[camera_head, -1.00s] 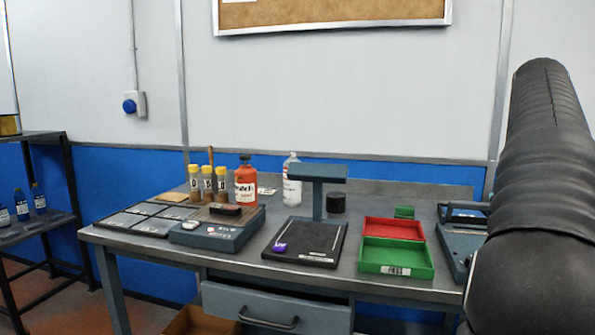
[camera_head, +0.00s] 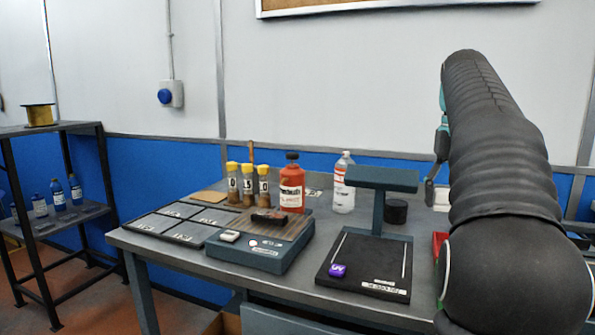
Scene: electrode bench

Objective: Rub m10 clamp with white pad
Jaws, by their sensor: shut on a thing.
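My gripper (camera_head: 440,145) shows only in part at the left edge of my black-sleeved arm, above the back right of the bench. It is shut on a small pale thing (camera_head: 430,190) at its lower end; I cannot tell whether this is the white pad. A small white piece (camera_head: 230,236) lies on the front left of a blue-grey box unit (camera_head: 262,258). A dark block (camera_head: 268,215) lies on the unit's wooden top. I cannot make out which thing is the m10 clamp; my arm hides the bench's right side.
Flat grey panels (camera_head: 185,232) lie at the left. Yellow-capped vials (camera_head: 247,185), a red bottle (camera_head: 292,185) and a white bottle (camera_head: 343,185) stand behind. A dark shelf (camera_head: 60,215) stands left.

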